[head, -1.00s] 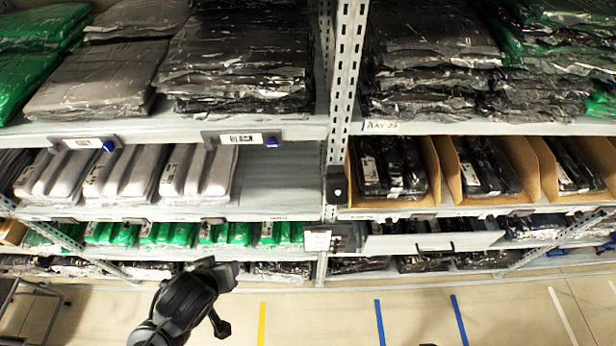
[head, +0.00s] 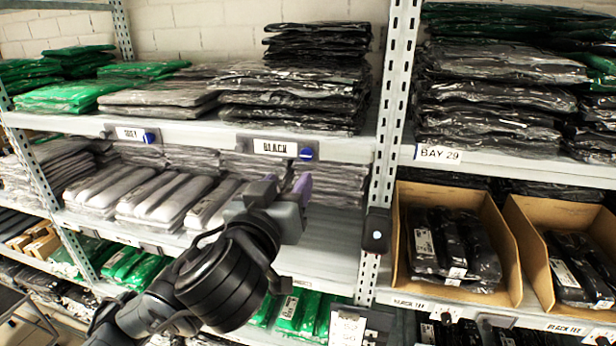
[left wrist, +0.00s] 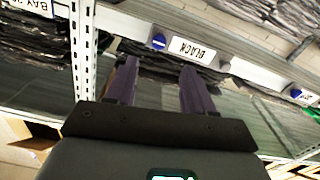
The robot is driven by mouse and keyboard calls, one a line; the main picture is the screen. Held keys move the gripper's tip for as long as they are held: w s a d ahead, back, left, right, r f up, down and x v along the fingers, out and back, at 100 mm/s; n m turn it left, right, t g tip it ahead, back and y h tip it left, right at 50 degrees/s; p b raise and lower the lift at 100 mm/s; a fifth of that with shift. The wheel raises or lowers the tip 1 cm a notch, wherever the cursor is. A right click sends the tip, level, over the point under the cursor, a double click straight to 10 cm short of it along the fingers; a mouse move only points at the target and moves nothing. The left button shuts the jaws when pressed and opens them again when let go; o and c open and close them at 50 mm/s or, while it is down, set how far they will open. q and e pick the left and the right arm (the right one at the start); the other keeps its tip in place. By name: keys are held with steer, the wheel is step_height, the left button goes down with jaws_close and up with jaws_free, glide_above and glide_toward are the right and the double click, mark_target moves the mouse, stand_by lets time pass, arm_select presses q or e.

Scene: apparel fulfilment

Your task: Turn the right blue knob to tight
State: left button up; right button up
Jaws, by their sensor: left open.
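The right blue knob (head: 307,153) sits on the shelf's front rail at the right end of the BLACK label (head: 273,147). It also shows in the left wrist view (left wrist: 159,42), with a pale mark across its face. My left gripper (head: 287,186) is open and empty, with purple fingers, just below the rail and apart from the knob. In the left wrist view the knob appears beyond the gap between the fingertips (left wrist: 159,72). The left blue knob (head: 149,137) is beside the grey label on the same rail. My right gripper is out of view.
A perforated steel post (head: 388,130) stands right of the knob, with a dark box (head: 377,232) on it. Cardboard bins (head: 513,255) of black packages are to the right. Bagged garments lie above and below the rail. The shelf below the knob has bare space.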

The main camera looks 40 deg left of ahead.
mark_target(306, 156)
arm_select(q)
steer(key=x, duration=1)
steer(key=shift+w+p, duration=0.2)
steer(key=shift+p, duration=0.1)
jaws_close()
